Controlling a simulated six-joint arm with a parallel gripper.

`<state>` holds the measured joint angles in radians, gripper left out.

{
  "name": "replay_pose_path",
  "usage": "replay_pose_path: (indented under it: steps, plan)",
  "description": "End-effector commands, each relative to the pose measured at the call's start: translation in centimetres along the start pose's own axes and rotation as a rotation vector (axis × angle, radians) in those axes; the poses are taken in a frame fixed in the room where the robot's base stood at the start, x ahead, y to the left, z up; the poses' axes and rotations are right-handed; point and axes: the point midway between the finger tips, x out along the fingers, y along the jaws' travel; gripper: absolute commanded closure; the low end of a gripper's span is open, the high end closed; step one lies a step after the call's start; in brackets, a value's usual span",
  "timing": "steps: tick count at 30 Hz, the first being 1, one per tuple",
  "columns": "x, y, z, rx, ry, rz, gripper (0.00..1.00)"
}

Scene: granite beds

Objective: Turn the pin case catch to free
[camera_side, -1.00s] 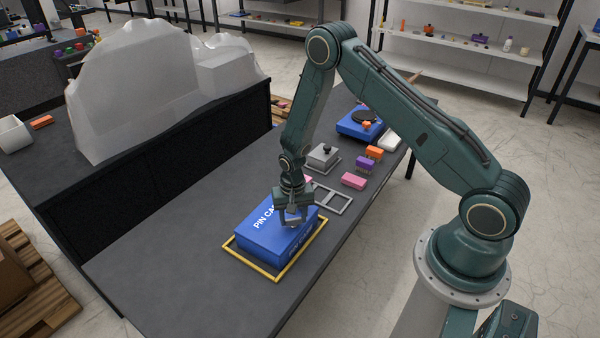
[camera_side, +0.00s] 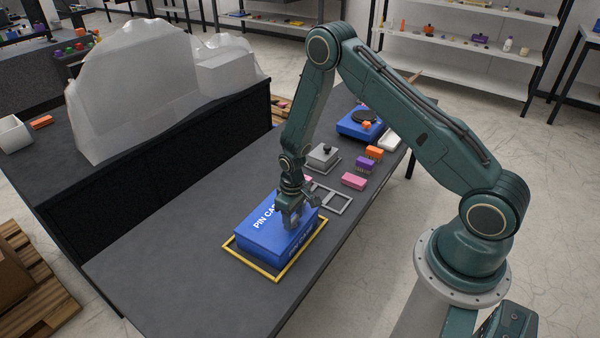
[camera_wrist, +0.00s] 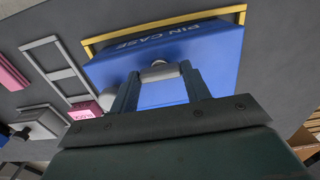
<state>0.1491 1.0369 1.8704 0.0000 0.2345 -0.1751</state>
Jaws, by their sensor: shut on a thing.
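The blue pin case (camera_side: 257,238) sits closed on the dark bench inside a yellow frame (camera_side: 246,263). It also shows in the wrist view (camera_wrist: 222,72), its lettering upside down. My gripper (camera_side: 291,219) is upright over the right part of the case lid. In the wrist view my gripper (camera_wrist: 160,76) has its two fingers shut on the small grey catch (camera_wrist: 158,71), one finger on each side. In the side view the fingers hide most of the catch. I cannot read which way the catch points.
An empty grey frame (camera_side: 344,210) lies just behind the case. Beyond it are a grey block with a black knob (camera_side: 323,156), pink (camera_side: 354,181), purple (camera_side: 365,163) and orange (camera_side: 374,152) blocks, and a blue device (camera_side: 352,127). The bench left of the case is clear.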

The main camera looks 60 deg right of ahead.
Motion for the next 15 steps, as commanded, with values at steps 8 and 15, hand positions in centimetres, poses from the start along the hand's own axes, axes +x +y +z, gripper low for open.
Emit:
replay_pose_path:
  steps: [8,15]
  plan:
    - [0.03,0.02,-0.07,-0.034,0.002,0.001,0.76]
    - [0.02,0.01,-0.07,-0.034,0.002,0.001,0.76]
